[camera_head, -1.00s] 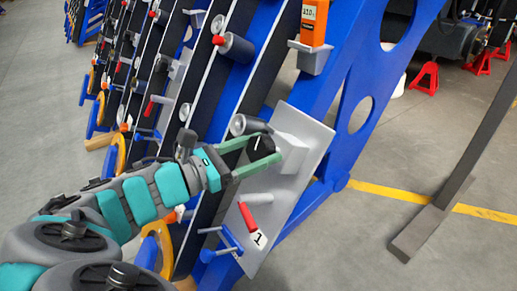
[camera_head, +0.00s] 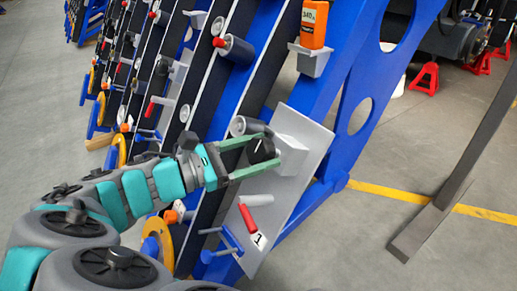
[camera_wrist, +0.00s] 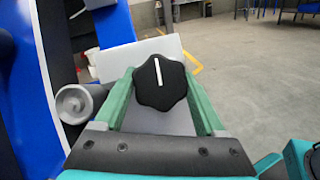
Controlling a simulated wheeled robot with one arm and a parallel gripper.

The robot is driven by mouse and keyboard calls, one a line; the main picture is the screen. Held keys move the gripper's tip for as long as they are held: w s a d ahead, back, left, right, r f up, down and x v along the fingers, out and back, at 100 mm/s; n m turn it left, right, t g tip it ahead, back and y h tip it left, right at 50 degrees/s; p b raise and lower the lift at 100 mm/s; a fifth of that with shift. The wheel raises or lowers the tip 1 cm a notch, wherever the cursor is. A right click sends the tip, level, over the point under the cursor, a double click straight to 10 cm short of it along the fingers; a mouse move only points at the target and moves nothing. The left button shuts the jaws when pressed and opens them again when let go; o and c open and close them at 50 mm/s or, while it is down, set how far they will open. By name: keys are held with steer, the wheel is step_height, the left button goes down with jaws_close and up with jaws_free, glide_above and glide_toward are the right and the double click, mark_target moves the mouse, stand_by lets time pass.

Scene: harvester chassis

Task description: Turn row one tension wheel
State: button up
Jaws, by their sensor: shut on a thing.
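The tension wheel is a black lobed knob (camera_head: 262,151) on a light grey box on the tilted grey plate (camera_head: 312,140) marked "1". It shows large in the wrist view (camera_wrist: 160,82), its white line nearly upright. My gripper (camera_head: 272,147) has its green fingers on either side of the knob, shut on it. In the wrist view the fingers (camera_wrist: 160,92) flank the knob left and right.
A red-handled lever (camera_head: 247,217) and a blue T-handle (camera_head: 222,248) stick out below the knob on the same plate. A grey roller (camera_head: 247,125) is close behind my gripper. Blue frame beams rise behind.

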mark_target(254, 150)
steer(key=shift+m+g, duration=1.5)
steer(key=shift+m, duration=1.2)
steer(key=o, duration=1.3)
steer(key=v, duration=0.2)
steer(key=p+v, duration=0.2)
steer(key=v, duration=0.1)
steer(key=shift+a+r, duration=0.35)
steer(key=a+p, duration=0.1)
steer(key=p, duration=0.2)
steer(key=a+p, duration=0.1)
steer(key=p, duration=0.1)
steer(key=shift+s+f+p, duration=0.15)
steer(key=shift+s+p, duration=0.1)
steer(key=shift+p, duration=0.15)
